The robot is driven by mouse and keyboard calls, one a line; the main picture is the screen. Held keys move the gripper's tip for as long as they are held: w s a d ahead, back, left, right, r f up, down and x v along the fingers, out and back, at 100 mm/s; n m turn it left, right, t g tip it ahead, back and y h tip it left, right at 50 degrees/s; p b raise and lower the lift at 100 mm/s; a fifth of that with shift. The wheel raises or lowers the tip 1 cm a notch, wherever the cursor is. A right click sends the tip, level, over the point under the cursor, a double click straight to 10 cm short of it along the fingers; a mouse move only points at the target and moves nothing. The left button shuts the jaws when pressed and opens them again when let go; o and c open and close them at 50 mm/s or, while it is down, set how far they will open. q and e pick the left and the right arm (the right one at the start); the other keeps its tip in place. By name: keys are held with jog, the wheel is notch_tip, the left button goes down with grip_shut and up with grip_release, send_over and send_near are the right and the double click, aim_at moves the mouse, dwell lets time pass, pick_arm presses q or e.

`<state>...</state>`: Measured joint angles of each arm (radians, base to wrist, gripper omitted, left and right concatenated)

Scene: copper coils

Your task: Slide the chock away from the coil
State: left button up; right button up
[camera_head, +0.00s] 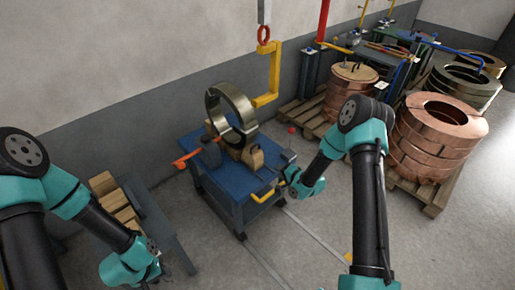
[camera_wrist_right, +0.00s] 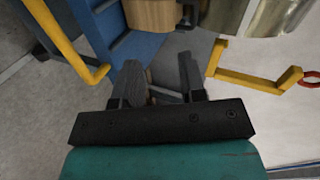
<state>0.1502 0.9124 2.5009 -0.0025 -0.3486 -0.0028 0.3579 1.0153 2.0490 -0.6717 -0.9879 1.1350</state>
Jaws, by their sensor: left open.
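A metal coil (camera_head: 232,112) stands upright on a blue cart (camera_head: 222,192). A wooden chock (camera_head: 253,156) sits against its lower right side; the chock (camera_wrist_right: 150,14) also shows at the top of the right wrist view, beside part of the coil (camera_wrist_right: 272,18). My right gripper (camera_head: 289,173) is at the cart's right edge, apart from the chock. In the wrist view its two fingers (camera_wrist_right: 158,82) are spread with nothing between them. My left gripper (camera_head: 158,270) is open low at the left, away from the cart.
A yellow C-hook (camera_head: 273,75) hangs behind the coil. A yellow handle (camera_head: 263,196) juts from the cart's front. A dark round part with an orange bar (camera_head: 187,160) is left of the coil. Wooden blocks (camera_head: 115,200) lie on a bench. Copper coils (camera_head: 437,130) stand at right.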

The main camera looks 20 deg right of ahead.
aim_at(257, 153)
jog(key=w, duration=0.1)
jog(key=w+d+r+m+t, duration=0.1)
jog(key=w+d+r+t+y, duration=0.1)
jog(key=shift+w+d+r+m, duration=0.15)
jog(key=shift+w+r+m, duration=0.1)
jog(key=shift+w+m, duration=0.15)
jog(key=x, duration=1.7)
jog(key=shift+w+r, duration=0.1)
jog(key=shift+w, duration=0.05)
grip_shut()
